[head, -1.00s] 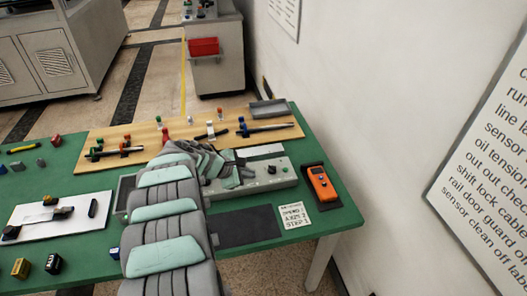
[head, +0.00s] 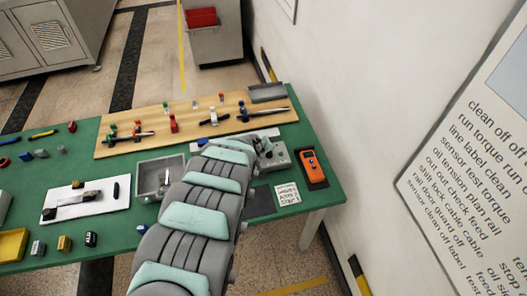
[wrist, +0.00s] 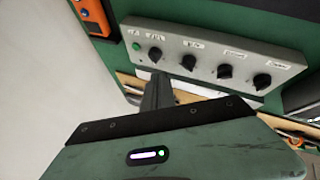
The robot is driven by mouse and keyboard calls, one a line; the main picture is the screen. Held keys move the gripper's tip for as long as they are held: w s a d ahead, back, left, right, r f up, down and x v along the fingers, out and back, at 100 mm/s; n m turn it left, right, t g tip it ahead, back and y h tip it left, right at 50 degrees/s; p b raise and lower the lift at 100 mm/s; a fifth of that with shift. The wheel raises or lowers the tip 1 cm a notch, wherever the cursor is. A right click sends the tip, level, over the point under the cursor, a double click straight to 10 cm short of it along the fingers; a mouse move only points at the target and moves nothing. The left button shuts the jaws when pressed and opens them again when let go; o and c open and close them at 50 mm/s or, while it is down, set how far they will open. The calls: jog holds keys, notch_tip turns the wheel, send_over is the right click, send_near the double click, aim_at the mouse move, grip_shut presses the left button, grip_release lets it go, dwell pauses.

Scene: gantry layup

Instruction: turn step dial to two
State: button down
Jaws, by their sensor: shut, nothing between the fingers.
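A grey control panel (wrist: 215,58) shows in the wrist view with a row of several black dials and a green button (wrist: 137,45) at one end. Small white labels sit beside the dials, too blurred to tell which is the step dial. My gripper (wrist: 158,80) is shut and empty, its fingertips close to the dial nearest the green button (wrist: 155,53). I cannot tell whether they touch it. In the head view my arm covers most of the panel (head: 279,159), with only its right end showing, and the fingertips are hidden.
An orange handheld device (head: 313,167) lies right of the panel, and a printed card (head: 287,194) lies in front. A wooden board (head: 113,152) with tools and pegs lies behind. An open grey box (head: 143,183) stands left of my arm. The wall is close on the right.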

aim_at(269, 154)
jog(key=b+x, duration=0.2)
jog(key=x, duration=0.4)
jog(key=shift+d+f, duration=0.1)
jog(key=shift+f, duration=0.15)
jog(key=shift+w+f, duration=0.2)
jog(key=shift+w, duration=0.1)
jog(key=shift+w+d+f+b, duration=0.15)
jog(key=shift+f+b, duration=0.15)
jog(key=shift+b, duration=0.15)
jog(key=shift+w+f, duration=0.2)
jog(key=shift+f, duration=0.1)
jog(key=shift+w+b, duration=0.15)
jog(key=shift+b, duration=0.2)
jog(key=shift+f, duration=0.1)
